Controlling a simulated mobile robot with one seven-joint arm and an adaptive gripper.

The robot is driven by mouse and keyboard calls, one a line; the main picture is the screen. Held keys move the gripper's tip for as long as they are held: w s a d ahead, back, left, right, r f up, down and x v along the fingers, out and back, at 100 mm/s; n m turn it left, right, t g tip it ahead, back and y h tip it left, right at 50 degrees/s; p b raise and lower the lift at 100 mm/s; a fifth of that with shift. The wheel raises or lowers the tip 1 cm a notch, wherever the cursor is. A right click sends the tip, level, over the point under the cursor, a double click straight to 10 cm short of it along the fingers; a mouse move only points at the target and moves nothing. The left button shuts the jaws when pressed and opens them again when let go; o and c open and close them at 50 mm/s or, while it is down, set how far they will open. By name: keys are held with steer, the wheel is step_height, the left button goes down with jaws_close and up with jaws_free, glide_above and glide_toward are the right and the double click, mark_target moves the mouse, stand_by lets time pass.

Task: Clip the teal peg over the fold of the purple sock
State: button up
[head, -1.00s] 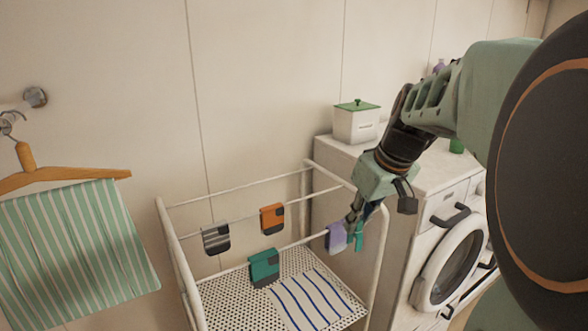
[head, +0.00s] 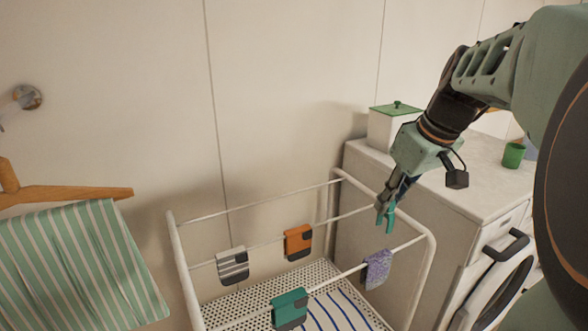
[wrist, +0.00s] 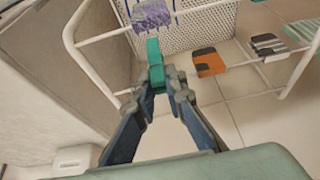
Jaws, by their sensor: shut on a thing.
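My gripper (head: 388,204) is shut on the teal peg (head: 388,218), which hangs below the fingertips above the drying rack. In the wrist view the teal peg (wrist: 155,62) stands out beyond my gripper (wrist: 160,88). The purple sock (head: 376,268) hangs folded over the rack's front rail, near its right end, with no peg on it. It shows at the top of the wrist view (wrist: 152,15), apart from the peg. In the head view the peg is above the sock and slightly to its right.
The white rack (head: 428,275) also holds an orange sock (head: 298,243), a striped sock (head: 232,266) and a teal sock (head: 289,309). A striped towel (head: 75,270) hangs at left.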

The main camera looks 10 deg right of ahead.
steer(key=shift+f, duration=0.1)
steer(key=shift+f+b, duration=4.8)
steer(key=shift+f, duration=0.4)
steer(key=o, duration=0.8)
steer(key=shift+o, duration=0.2)
